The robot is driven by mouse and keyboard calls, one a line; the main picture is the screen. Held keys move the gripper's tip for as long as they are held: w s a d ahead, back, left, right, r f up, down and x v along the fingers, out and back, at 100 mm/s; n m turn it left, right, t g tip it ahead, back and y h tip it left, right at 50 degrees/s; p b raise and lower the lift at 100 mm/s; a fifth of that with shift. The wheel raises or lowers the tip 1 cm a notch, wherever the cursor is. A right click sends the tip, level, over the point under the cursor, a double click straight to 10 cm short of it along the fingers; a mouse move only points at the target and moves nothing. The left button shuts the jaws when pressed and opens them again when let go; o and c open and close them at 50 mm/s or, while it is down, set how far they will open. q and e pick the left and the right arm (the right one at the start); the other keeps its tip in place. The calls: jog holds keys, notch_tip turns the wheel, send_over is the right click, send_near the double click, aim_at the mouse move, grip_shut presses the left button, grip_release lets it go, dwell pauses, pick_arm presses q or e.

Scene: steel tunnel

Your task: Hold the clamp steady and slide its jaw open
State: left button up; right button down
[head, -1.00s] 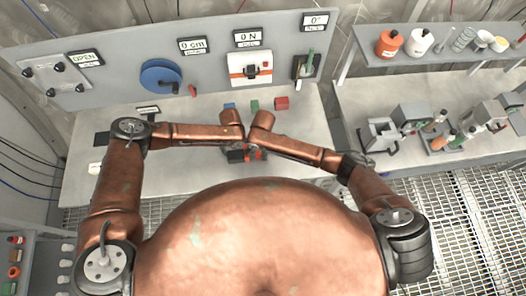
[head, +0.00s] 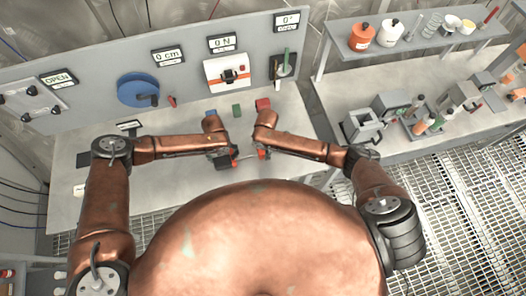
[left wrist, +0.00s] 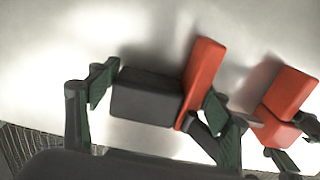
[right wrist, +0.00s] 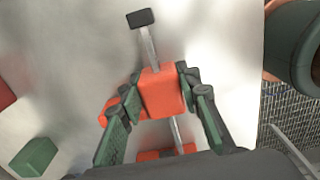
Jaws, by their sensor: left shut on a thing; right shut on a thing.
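The clamp lies across the two grippers, a steel bar (head: 246,156) with two orange jaws and a dark block. My left gripper (head: 222,158) is shut on the dark block (left wrist: 147,97), beside the upright orange fixed jaw (left wrist: 202,72). My right gripper (head: 261,151) is shut on the orange sliding jaw (right wrist: 161,92); this jaw also shows in the left wrist view (left wrist: 288,93). There is a clear gap between the jaws. In the right wrist view the bar runs through the sliding jaw to a dark end stop (right wrist: 140,18). The fingers partly hide the clamp.
Blue (head: 210,113), green (head: 236,110) and red (head: 263,104) blocks stand behind the grippers on the pale bench (head: 180,185). A grey panel with a blue wheel (head: 139,89) and displays rises at the back. A side bench (head: 365,105) holds several devices.

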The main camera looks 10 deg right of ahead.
pick_arm(q)
jog(key=shift+a, duration=0.15)
pick_arm(e)
jog(key=c, duration=1.4)
grip_release()
notch_tip(320, 180, up, 12)
pick_arm(q)
jog(key=o, duration=1.4)
jog(key=shift+c, duration=0.2)
